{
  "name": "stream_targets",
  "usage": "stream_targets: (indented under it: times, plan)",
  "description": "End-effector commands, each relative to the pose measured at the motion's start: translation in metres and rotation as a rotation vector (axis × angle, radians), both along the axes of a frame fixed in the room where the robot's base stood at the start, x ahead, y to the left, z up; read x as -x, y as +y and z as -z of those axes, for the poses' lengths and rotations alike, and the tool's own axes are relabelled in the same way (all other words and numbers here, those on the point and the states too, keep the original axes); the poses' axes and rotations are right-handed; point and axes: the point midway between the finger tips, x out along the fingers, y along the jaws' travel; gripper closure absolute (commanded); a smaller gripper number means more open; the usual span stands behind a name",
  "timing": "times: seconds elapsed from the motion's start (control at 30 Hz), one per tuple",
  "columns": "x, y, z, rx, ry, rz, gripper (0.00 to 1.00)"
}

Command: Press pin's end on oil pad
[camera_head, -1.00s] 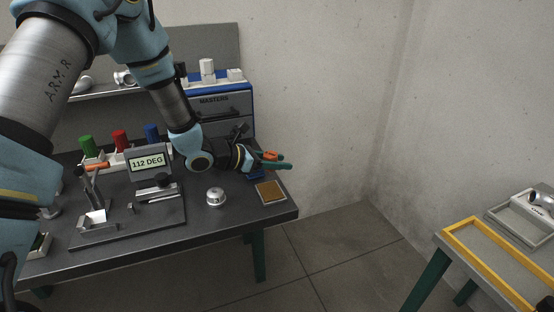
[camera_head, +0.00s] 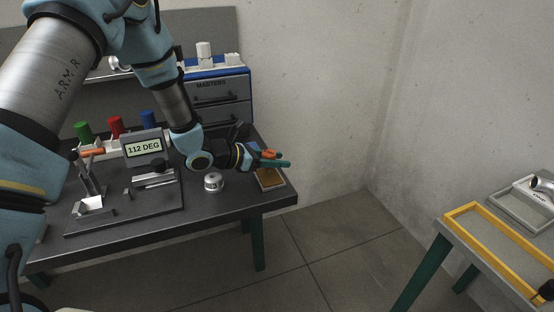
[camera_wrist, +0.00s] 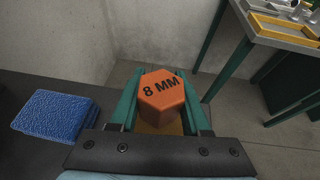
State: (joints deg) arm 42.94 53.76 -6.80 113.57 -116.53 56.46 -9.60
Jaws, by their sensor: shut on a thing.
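The pin shows as an orange hexagonal head marked "8 MM" (camera_wrist: 161,92) between my gripper's green fingers in the wrist view. My gripper (camera_head: 276,161) is shut on it and stands over the right end of the dark bench in the head view. The oil pad, a brown square in a pale frame (camera_head: 270,179), lies just below the gripper near the bench's right edge. In the wrist view a strip of brown pad (camera_wrist: 165,128) shows behind the head. The pin's lower end is hidden, so I cannot tell whether it touches the pad.
A blue textured pad (camera_wrist: 56,113) lies left of the gripper. A silver domed part (camera_head: 213,182) and a gauge fixture with a "112 DEG" display (camera_head: 144,148) stand on the bench. A second table with a yellow frame (camera_head: 487,247) is at right, across open floor.

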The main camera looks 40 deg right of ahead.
Motion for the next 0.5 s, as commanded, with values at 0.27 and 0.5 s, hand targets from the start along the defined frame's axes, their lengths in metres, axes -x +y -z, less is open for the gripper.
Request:
stream_targets:
  times: [0.27,0.5]
  plan:
    - [-0.0001,0.0000,0.0005,0.000,0.000,0.000,1.00]
    - [-0.0001,0.0001,0.0034,0.000,0.000,0.000,1.00]
